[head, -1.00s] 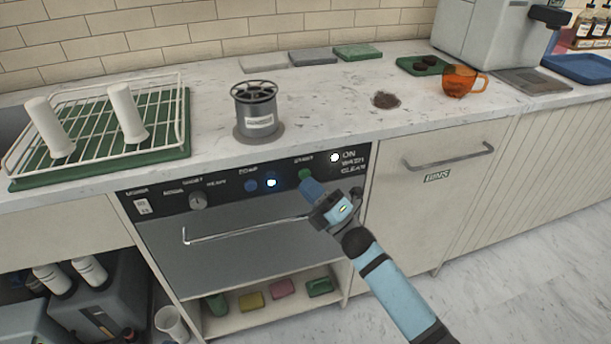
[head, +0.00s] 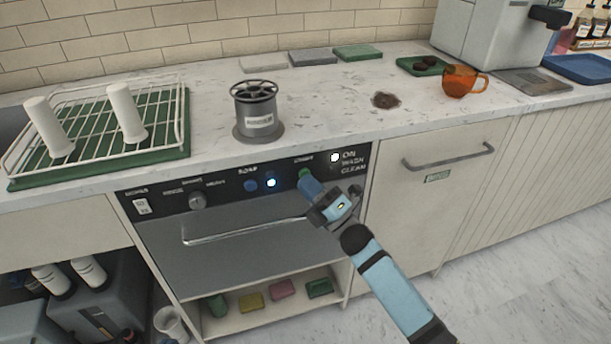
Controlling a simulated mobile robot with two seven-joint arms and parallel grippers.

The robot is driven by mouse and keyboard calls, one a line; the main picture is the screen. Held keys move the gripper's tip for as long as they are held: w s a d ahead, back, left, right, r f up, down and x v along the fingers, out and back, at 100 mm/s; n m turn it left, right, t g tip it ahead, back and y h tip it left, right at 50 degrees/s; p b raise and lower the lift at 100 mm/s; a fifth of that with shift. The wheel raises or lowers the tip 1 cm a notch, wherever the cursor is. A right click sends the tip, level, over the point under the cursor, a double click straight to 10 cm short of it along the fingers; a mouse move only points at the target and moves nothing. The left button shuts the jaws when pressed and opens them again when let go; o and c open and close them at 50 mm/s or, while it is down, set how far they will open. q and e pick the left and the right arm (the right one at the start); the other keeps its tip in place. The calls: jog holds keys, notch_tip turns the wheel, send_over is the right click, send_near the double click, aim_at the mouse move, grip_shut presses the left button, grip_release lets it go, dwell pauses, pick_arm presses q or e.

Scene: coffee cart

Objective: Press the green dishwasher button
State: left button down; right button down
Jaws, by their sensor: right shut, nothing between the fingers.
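The dishwasher (head: 245,250) is built in under the counter, with a black control panel across its top. The green button (head: 304,172) sits on the right part of the panel, partly hidden by my right gripper. My right gripper (head: 307,185) is shut and empty, its blue fingertips at the lower edge of the button. I cannot tell whether they touch it. A white light (head: 334,158) glows beside the word ON, and a lit light (head: 271,182) shows next to the blue button (head: 251,185). My left gripper is not in view.
The dishwasher door handle (head: 215,234) runs below the panel. On the counter above stand a grey metal spool-like holder (head: 256,110) and a wire rack (head: 182,110) with white cylinders. An orange cup (head: 458,80) is farther right. A cabinet handle (head: 450,160) is right of the panel.

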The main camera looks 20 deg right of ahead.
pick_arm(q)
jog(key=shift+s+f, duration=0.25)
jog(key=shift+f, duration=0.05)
pick_arm(e)
jog(key=shift+w, duration=0.15)
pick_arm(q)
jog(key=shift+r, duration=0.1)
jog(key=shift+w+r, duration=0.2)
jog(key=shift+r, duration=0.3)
pick_arm(e)
jog(key=shift+s, duration=0.9)
pick_arm(q)
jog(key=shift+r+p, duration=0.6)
jog(key=shift+p, duration=0.45)
pick_arm(e)
jog(key=s, duration=0.5)
jog(key=shift+d, duration=0.1)
